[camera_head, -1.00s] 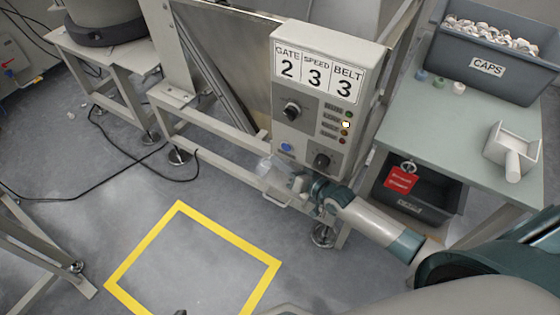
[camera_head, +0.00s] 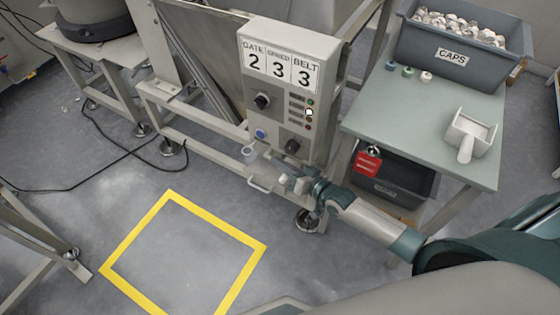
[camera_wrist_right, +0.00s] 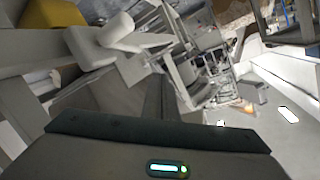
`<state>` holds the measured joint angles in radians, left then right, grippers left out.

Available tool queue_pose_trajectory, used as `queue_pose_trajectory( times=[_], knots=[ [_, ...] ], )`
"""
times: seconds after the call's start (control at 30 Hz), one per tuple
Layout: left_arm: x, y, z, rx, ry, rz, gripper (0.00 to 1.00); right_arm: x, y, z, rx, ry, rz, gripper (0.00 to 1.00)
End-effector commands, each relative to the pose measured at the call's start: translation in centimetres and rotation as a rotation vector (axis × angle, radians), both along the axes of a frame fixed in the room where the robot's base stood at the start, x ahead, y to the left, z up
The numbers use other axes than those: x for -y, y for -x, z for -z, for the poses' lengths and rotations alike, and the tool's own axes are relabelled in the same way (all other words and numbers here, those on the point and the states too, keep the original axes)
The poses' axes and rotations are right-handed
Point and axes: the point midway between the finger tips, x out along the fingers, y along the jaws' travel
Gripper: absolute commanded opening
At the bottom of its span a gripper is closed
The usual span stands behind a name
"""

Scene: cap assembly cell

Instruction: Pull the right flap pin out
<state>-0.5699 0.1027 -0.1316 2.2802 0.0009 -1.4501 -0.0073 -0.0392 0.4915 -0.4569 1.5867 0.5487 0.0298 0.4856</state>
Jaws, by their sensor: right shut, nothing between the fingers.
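A red tag (camera_head: 367,163) with a ring at its top hangs under the near left edge of the green table. A pale ring (camera_head: 249,150) shows on the machine frame, below and left of the control box (camera_head: 290,90). I cannot tell which ring belongs to the right flap pin. My right gripper (camera_head: 287,182) is shut and empty, below the control box, right of the pale ring and apart from the red tag. In the right wrist view, pale blocky parts (camera_wrist_right: 105,40) show at upper left, with no clear pin. My left gripper is out of view.
The green table (camera_head: 430,125) carries a grey caps bin (camera_head: 462,55), several small caps and a white scoop (camera_head: 469,136). A dark bin (camera_head: 395,185) sits below. A metal loop handle (camera_head: 261,186) is close to my gripper. The yellow floor square (camera_head: 205,222) is empty.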

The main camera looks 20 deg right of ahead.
Motion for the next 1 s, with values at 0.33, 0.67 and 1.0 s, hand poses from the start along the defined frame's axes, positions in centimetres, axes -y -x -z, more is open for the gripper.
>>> queue_pose_trajectory(
  times=[0.33, 0.67, 1.0],
  knots=[
    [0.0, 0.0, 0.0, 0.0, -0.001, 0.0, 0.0, 0.0, 0.0, 0.0, 0.0, 0.0, 0.0, 0.0],
    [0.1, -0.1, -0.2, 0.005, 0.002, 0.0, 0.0, -0.8, 0.7, 0.3, -0.019, 0.018, -0.012, 0.0],
    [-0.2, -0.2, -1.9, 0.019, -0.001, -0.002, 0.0, -5.6, 7.6, 1.9, -0.187, 0.213, -0.105, 0.0]
  ],
)
